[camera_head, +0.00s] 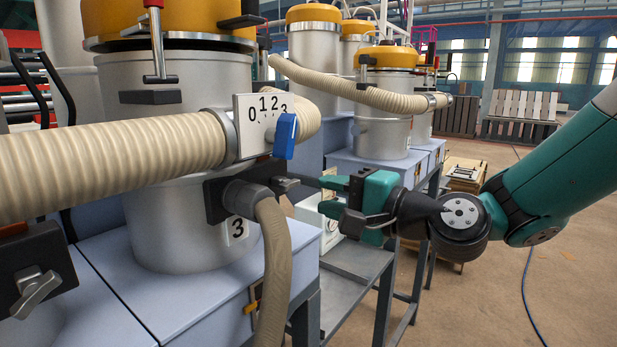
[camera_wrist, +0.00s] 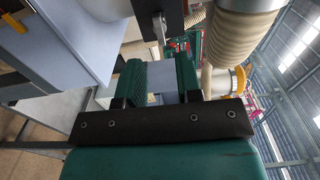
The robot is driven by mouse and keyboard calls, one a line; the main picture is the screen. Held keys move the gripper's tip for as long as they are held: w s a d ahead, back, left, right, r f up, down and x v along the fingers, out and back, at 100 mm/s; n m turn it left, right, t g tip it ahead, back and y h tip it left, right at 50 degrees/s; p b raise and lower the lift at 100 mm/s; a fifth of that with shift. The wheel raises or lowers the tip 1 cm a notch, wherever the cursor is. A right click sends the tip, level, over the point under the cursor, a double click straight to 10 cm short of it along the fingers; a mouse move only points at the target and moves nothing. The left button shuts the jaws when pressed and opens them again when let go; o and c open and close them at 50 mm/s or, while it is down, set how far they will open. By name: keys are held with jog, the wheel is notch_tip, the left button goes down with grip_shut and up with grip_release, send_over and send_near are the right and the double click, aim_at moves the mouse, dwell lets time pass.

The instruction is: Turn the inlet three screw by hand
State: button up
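The inlet three screw (camera_head: 287,184) is a small grey handle on the right end of a dark block (camera_head: 214,201) around the inlet, above the label "3" (camera_head: 237,230). In the wrist view the screw (camera_wrist: 160,28) hangs below a dark bar, ahead of the gap between my fingers. My gripper (camera_head: 326,195) is green and dark, just right of the screw, with its fingers pointing left at it. In the wrist view my gripper (camera_wrist: 158,66) has its two fingers apart with nothing held. A gap shows between the fingertips and the screw.
A thick beige hose (camera_head: 110,160) with a dial plate (camera_head: 262,125) and blue lever (camera_head: 285,136) runs above the screw. A second hose (camera_head: 272,270) drops from the inlet. A grey metal table (camera_head: 350,262) stands below my gripper. Open floor lies to the right.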

aim_at(294, 186)
jog(key=p+x, duration=0.4)
jog(key=x, duration=0.2)
jog(key=shift+a+r, duration=0.2)
jog(key=shift+f, duration=0.25)
grip_shut()
